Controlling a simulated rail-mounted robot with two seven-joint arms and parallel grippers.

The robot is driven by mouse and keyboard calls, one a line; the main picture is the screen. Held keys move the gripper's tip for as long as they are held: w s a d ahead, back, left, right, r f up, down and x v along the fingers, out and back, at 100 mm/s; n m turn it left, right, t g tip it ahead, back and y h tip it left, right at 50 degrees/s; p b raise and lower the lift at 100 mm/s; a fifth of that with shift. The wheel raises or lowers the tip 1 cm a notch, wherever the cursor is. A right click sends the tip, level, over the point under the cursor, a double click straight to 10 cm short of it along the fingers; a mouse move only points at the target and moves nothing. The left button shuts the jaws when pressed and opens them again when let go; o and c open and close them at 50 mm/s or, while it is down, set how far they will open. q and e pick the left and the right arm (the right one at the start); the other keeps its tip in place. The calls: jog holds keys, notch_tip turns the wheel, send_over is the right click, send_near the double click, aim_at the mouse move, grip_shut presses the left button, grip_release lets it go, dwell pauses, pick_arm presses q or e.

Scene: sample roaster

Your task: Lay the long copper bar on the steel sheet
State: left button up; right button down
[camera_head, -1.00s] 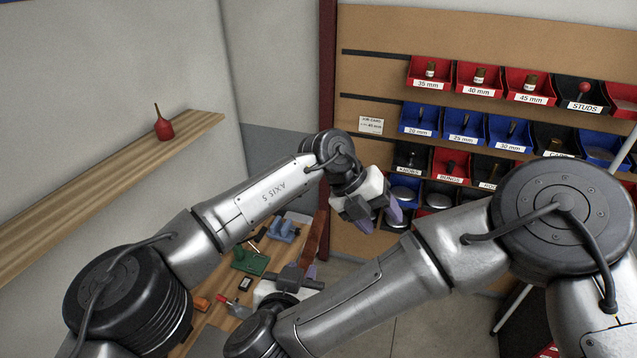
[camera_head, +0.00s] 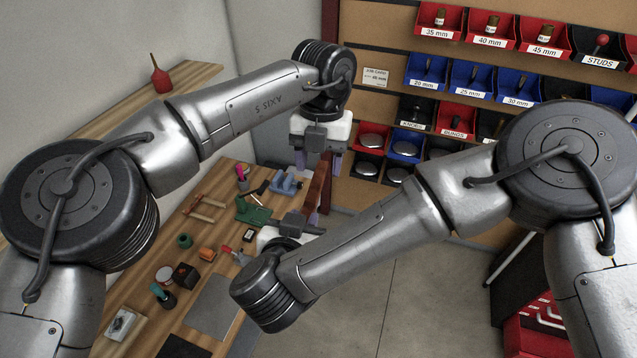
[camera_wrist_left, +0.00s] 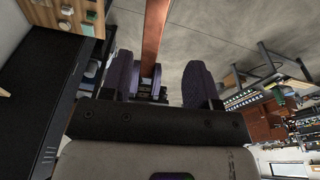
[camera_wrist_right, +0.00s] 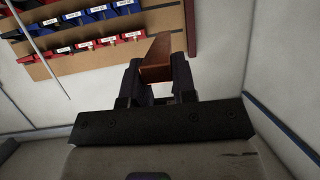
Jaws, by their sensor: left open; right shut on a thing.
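The long copper bar (camera_head: 317,187) is a reddish-brown strip beyond the bench's right end, sloping in the head view. My right gripper (camera_head: 311,222) is shut on it, and the bar stands out between its fingers in the right wrist view (camera_wrist_right: 156,62). My left gripper (camera_head: 318,165) is open and points down at the bar's upper part. In the left wrist view the bar (camera_wrist_left: 156,40) shows between the spread left fingers, with a gap to the right finger. The steel sheet (camera_head: 212,306) is a flat grey plate lying on the bench, bare where visible.
The wooden bench (camera_head: 205,238) carries a green fixture (camera_head: 252,210), a blue vise-like block (camera_head: 286,182), a red-handled tool and small parts left of the sheet. A dark pad (camera_head: 183,347) lies in front of the sheet. Labelled bins (camera_head: 470,80) hang behind; open floor lies right.

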aim_at(320, 189)
pick_arm(q)
jog(key=shift+s+a+f, duration=0.1)
jog(key=shift+s+f, duration=0.05)
jog(key=shift+f, duration=0.9)
jog(key=shift+s+f, duration=0.15)
jog(key=shift+f, duration=0.85)
jog(key=shift+s+a+f, duration=0.1)
jog(key=shift+s+f, duration=0.05)
jog(key=shift+f, duration=0.9)
pick_arm(e)
jog(key=shift+r, duration=0.1)
pick_arm(q)
jog(key=shift+d, duration=0.15)
jog(key=c, duration=0.7)
jog(key=shift+s+d, duration=0.1)
jog(key=shift+s, duration=0.05)
grip_shut()
pick_arm(e)
jog(key=shift+a, duration=0.1)
pick_arm(q)
jog(key=shift+d, duration=0.1)
pick_arm(e)
jog(key=shift+a, duration=0.1)
jog(key=c, duration=1.1)
grip_release()
jog(key=shift+o, duration=1.3)
